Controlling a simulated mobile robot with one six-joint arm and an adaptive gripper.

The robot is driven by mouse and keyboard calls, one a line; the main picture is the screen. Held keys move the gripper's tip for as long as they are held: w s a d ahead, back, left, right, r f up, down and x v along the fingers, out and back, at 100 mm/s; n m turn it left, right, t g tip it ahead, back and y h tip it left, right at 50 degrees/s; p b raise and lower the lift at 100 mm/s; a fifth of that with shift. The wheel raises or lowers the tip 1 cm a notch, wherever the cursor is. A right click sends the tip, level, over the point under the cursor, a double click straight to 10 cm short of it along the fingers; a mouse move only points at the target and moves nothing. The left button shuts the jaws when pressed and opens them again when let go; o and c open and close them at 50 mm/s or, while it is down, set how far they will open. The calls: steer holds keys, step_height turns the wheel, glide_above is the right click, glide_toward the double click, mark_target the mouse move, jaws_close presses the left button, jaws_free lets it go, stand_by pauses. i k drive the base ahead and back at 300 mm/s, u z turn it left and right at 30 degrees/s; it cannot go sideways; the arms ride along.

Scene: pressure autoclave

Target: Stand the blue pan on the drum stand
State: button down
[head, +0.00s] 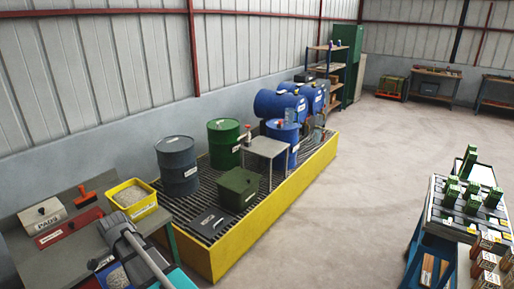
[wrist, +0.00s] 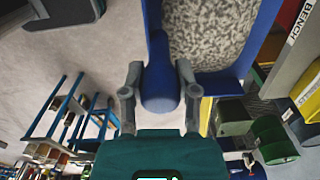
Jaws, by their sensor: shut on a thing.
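The blue pan shows in the wrist view as a blue handle (wrist: 160,88) and a blue-rimmed tray with a speckled grey inside (wrist: 210,35). My gripper (wrist: 159,82) is shut on the handle, one finger on each side. In the head view part of the pan (head: 114,276) shows low at the left, beside my arm and partly cut off by the frame. A grey square-topped stand (head: 265,146) stands among the drums on the yellow-sided grating, apart from the pan. A small red-topped item shows by its left edge; whether it rests on the stand is unclear.
The yellow-sided grating (head: 270,221) also holds a grey drum (head: 177,167), a green drum (head: 223,144), a green box (head: 238,189) and blue drums (head: 284,143). A bench with a yellow bin (head: 133,199) is at left. Open floor lies right of the grating.

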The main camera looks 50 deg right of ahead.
mark_target(271, 145)
steer(key=z, duration=0.35)
steer(key=i, duration=0.15)
steer(key=z, duration=2.3)
steer(key=i, duration=1.8)
